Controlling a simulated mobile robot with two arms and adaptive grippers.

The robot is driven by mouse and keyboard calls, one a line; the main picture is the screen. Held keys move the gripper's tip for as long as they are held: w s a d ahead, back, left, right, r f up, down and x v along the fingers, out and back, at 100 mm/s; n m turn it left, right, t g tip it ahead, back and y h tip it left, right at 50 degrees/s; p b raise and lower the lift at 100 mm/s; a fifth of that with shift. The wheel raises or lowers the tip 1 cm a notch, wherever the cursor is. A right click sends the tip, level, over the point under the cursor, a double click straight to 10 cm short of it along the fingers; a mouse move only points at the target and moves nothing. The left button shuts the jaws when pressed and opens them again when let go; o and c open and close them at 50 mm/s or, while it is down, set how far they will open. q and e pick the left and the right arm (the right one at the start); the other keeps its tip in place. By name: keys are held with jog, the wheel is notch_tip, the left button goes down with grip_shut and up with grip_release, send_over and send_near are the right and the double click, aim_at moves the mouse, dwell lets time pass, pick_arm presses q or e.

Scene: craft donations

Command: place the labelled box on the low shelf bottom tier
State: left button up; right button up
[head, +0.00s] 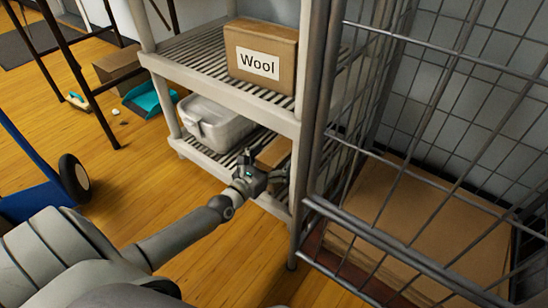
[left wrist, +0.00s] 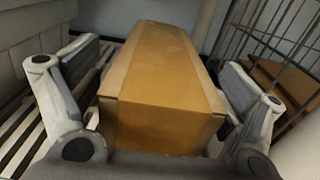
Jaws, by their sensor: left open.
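A brown cardboard box (head: 274,153) lies on the slatted bottom tier (head: 205,158) of the shelf, partly hidden by my left gripper and the shelf post. In the left wrist view the same box (left wrist: 165,75) lies lengthwise between the two fingers, its near end close to the palm; no label shows on its visible faces. My left gripper (head: 262,170) is open, with one finger on each side of this box; I cannot tell if either touches it. Another cardboard box labelled "Wool" (head: 262,56) stands on the tier above. My right gripper is not in view.
A lidded pale bin (head: 214,122) sits on the bottom tier, left of the box. A wire cage (head: 420,130) with flat cardboard (head: 425,225) stands right of the shelf. A teal dustpan (head: 150,98) and blue hand truck (head: 35,195) are at left. Wooden floor in front is open.

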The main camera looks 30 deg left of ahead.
pick_arm(q)
jog(key=shift+r, duration=0.1)
jog(key=shift+r+p, duration=0.25)
jog(key=shift+p, duration=0.1)
jog(key=s+a+p, duration=0.1)
jog(key=s+p, duration=0.3)
jog(key=s, duration=0.8)
jog(key=shift+f, duration=0.15)
